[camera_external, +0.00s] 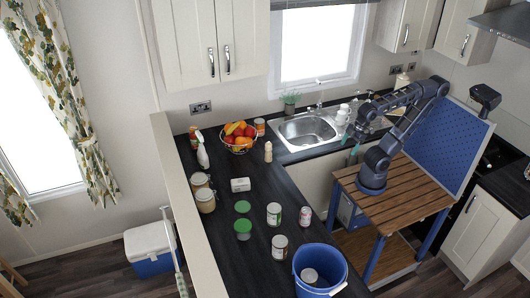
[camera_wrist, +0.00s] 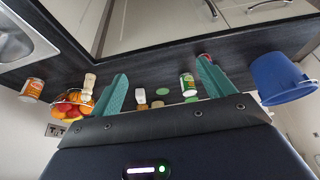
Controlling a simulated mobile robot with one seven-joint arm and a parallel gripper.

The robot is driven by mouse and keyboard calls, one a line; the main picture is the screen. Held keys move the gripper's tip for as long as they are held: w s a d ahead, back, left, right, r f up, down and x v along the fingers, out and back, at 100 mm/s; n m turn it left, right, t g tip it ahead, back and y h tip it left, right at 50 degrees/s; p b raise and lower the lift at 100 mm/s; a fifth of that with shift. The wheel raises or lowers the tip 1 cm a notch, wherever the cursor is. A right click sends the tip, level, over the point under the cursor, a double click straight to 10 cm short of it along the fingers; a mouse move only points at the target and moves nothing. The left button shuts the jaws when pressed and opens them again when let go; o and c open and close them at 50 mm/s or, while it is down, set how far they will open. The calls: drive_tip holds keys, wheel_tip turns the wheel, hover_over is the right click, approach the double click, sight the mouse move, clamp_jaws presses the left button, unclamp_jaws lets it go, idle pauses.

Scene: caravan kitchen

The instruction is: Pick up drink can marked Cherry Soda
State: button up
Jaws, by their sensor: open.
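Labels are too small to read, so I cannot confirm which can is the Cherry Soda. A slim red-and-white can (camera_external: 305,216) stands upright near the counter's inner edge and looks most like a drink can. A wider white-and-green can (camera_external: 273,214) stands to its left, and another pale can (camera_external: 279,247) in front. My gripper (camera_external: 350,143) is open and empty near the sink, well apart from these cans. In the wrist view its teal fingers (camera_wrist: 163,84) are spread. A green-and-white can (camera_wrist: 187,86) shows beyond them; a reddish item (camera_wrist: 204,57) is partly hidden by the right finger.
A blue bucket (camera_external: 320,262) with a can inside stands at the counter's near end. Green-lidded jars (camera_external: 243,229), a white box (camera_external: 240,185), a fruit bowl (camera_external: 239,147), a spray bottle (camera_external: 202,150) and a shaker (camera_external: 268,152) occupy the counter. The wooden table (camera_external: 400,203) carries my arm.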

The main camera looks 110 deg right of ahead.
drive_tip(key=shift+w, duration=0.15)
drive_tip(key=m+g+h, duration=0.1)
drive_tip(key=m+h, duration=0.2)
drive_tip(key=m, duration=0.5)
approach(304, 216)
wheel_tip(304, 216, down, 2)
drive_tip(key=s+d, duration=0.2)
drive_tip(key=shift+w+d+f, duration=0.1)
drive_tip(key=shift+f, duration=0.2)
drive_tip(key=shift+x, duration=5.35)
drive_tip(key=c, duration=1.3)
